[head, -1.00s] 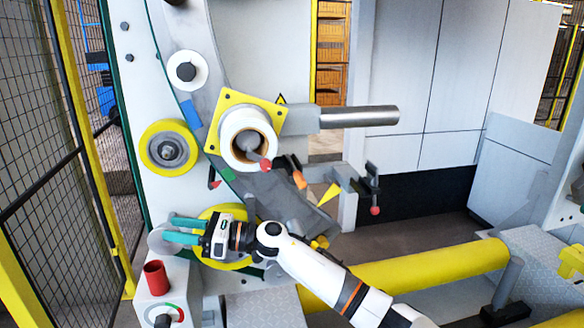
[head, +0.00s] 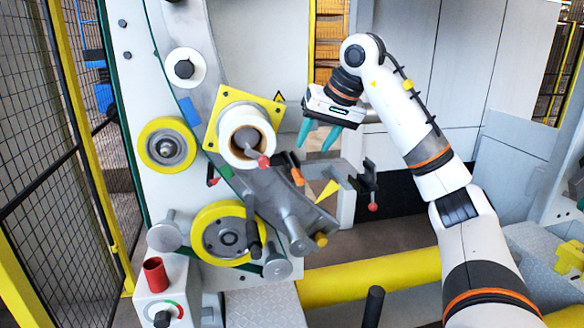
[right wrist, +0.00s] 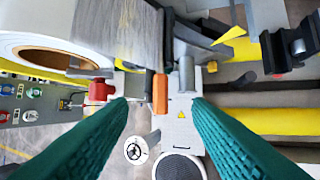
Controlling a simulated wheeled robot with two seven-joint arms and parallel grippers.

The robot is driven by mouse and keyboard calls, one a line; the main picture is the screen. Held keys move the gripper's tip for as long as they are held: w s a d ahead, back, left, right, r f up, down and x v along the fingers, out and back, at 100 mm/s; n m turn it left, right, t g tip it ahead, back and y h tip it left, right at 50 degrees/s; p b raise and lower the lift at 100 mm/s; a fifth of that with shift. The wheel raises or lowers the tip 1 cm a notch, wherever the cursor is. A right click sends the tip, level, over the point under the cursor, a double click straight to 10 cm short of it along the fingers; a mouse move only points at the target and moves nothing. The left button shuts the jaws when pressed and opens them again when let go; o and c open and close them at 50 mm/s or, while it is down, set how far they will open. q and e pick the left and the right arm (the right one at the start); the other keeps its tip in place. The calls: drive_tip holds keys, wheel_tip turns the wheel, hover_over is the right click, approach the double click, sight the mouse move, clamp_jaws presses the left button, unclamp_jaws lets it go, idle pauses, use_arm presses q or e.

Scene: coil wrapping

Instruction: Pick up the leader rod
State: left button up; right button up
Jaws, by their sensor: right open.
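My right gripper (head: 314,144) is open and empty, its teal fingers pointing down just right of the white roll (head: 228,136). In the right wrist view its fingers (right wrist: 160,108) stand wide apart, with an orange tab (right wrist: 160,92) between and beyond their tips. The orange tab (head: 297,177) lies below the fingers in the head view. I cannot tell for sure which part is the leader rod. A black holder (head: 369,180) with a red knob (head: 373,207) stands right of the fingers; the holder also shows in the right wrist view (right wrist: 291,45). My left gripper is out of view.
Yellow-rimmed rollers (head: 166,146) sit on the machine's left panel. A yellow rail (head: 370,277) crosses below. A red cylinder (head: 154,275) stands on the control box. A mesh fence (head: 30,130) closes the left side. Floor shows behind the rail.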

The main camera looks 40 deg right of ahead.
sight(298, 171)
drive_tip(key=p+x, duration=0.1)
drive_tip(key=x, duration=0.7)
drive_tip(key=shift+w+d+f, duration=0.1)
drive_tip(key=shift+w+f, duration=0.1)
drive_tip(key=shift+f, duration=0.15)
clamp_jaws()
